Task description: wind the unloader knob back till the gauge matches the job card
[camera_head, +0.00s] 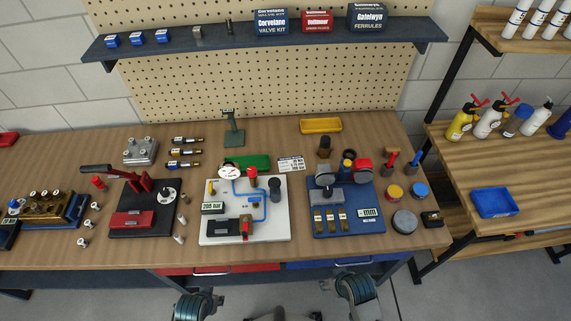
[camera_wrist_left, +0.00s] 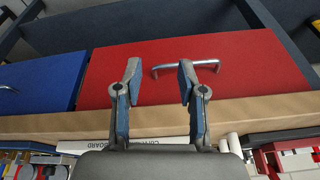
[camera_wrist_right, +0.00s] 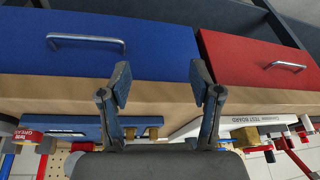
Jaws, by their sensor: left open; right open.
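A white test board (camera_head: 209,235) lies mid-bench. A round white-faced gauge (camera_head: 230,171) stands at its back left; its reading is too small to make out. A red knob (camera_head: 252,171) is right of the gauge, and another red part (camera_head: 245,238) is at the board's front. I cannot tell which is the unloader knob. A plate (camera_head: 212,208) reads "200 bar". A white printed card (camera_head: 291,163) lies behind the board; its text is unreadable. My left gripper (camera_wrist_left: 158,80) and right gripper (camera_wrist_right: 160,80) are open and empty, off the bench's front edge.
A black-based press (camera_head: 149,223) with a lever stands left of the board. A blue board (camera_head: 318,224) with fittings stands close on its right. A green mat (camera_head: 260,162) lies behind. Red (camera_wrist_left: 230,65) and blue (camera_wrist_right: 150,45) drawers with handles are under the bench edge.

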